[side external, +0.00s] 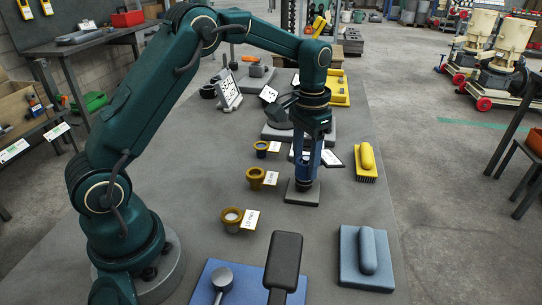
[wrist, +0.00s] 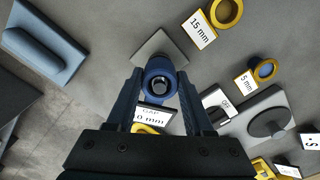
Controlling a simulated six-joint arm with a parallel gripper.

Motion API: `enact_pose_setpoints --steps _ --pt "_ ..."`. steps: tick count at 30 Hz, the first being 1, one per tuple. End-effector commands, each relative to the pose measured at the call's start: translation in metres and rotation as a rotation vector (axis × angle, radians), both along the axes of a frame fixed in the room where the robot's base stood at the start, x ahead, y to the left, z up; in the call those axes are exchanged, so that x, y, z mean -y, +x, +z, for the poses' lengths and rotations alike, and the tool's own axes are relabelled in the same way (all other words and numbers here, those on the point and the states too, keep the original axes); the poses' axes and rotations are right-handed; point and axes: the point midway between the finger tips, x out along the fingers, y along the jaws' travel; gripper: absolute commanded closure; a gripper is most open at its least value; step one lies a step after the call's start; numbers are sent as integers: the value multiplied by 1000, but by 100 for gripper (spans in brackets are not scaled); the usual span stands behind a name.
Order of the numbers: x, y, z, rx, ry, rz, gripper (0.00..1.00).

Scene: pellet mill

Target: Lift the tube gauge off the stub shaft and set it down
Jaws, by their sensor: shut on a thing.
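The tube gauge is a short blue tube; in the wrist view (wrist: 160,67) its open end faces the camera, with a bright round shaft end inside its bore. In the side view the tube gauge (side external: 303,171) is upright, directly above a grey square base plate (side external: 301,196). The base plate also shows behind the tube in the wrist view (wrist: 152,44). My gripper (side external: 308,152) points down with its fingers closed on either side of the tube. The stub shaft is mostly hidden by the tube, and I cannot tell whether the tube's lower end rests on the base.
Yellow-brown ring cups with size cards stand left of the base, one nearest the camera (side external: 232,220). A yellow brush-like block (side external: 367,163) stands to the right, a blue block with a handle (side external: 367,258) at front right. Bare table (side external: 310,222) lies in front.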

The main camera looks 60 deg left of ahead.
Motion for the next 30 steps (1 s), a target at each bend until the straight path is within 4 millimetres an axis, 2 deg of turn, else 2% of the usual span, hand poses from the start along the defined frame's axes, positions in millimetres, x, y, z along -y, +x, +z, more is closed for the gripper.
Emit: enact_pose_setpoints --steps 8,30 --pt "0 1 3 3 0 0 100" --pt "0 1 38 4 0 0 100"
